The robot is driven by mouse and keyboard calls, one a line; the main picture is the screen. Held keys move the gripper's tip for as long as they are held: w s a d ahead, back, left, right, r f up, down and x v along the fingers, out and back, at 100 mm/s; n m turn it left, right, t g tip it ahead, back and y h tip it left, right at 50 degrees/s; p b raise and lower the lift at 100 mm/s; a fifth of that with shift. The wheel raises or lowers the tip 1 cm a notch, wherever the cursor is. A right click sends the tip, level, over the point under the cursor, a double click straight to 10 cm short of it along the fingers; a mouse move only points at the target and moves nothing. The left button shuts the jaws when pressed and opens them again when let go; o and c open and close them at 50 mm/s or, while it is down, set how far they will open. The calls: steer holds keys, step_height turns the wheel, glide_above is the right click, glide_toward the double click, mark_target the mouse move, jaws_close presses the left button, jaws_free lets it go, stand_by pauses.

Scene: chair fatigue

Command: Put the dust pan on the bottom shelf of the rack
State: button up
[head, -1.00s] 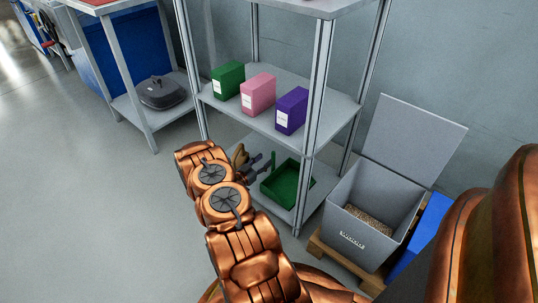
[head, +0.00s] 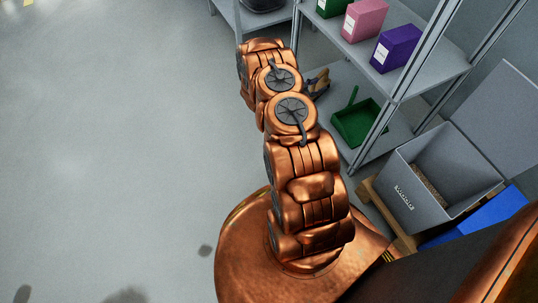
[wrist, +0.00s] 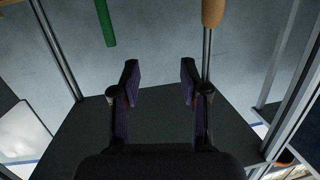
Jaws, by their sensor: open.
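The green dust pan (head: 360,122) lies on the bottom shelf (head: 345,88) of the metal rack (head: 440,45), its handle pointing up and back. In the wrist view a green handle (wrist: 105,22), likely the pan's, shows at the top left, apart from my fingers. My gripper (wrist: 157,75) is open, with nothing between its fingers. In the head view my arm hides most of the gripper, which is at the rack's left side, left of the pan.
A tan object (head: 318,82) is beside my arm at the shelf. Purple (head: 396,47) and pink (head: 364,18) boxes stand on the shelf above. An open grey bin (head: 440,180) sits right of the rack. The floor at left is clear.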

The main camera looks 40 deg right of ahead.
steer(key=w+a+r+n+t+y, duration=0.2)
steer(key=w+a+r+t+y, duration=0.15)
steer(key=w+a, duration=0.5)
steer(key=w+a+r+n+t+y, duration=0.3)
steer(key=w+a+r+y, duration=0.15)
steer(key=w+a, duration=0.4)
steer(key=a+r+n+y, duration=0.3)
steer(key=a+r, duration=0.3)
steer(key=a, duration=0.4)
steer(key=a+r+n+y, duration=0.2)
steer(key=a+r+y, duration=0.3)
steer(key=a, duration=0.5)
steer(key=s+a+r+n+g+y, duration=0.1)
steer(key=s+a+r+n+g, duration=0.2)
steer(key=s+a, duration=0.45)
steer(key=s+a+r+n+y, duration=0.15)
steer(key=s+a+r, duration=0.35)
steer(key=s, duration=0.5)
steer(key=s+r+n+g+h, duration=0.1)
steer(key=s+r+n+g, duration=0.1)
steer(key=s, duration=1.1)
steer(key=s+r+n+g+h, duration=0.1)
steer(key=s+r+n+g, duration=0.2)
steer(key=s, duration=1.1)
steer(key=shift+s+d+r+g, duration=0.2)
steer(key=shift+s+r+g, duration=0.1)
steer(key=shift+r+g, duration=0.3)
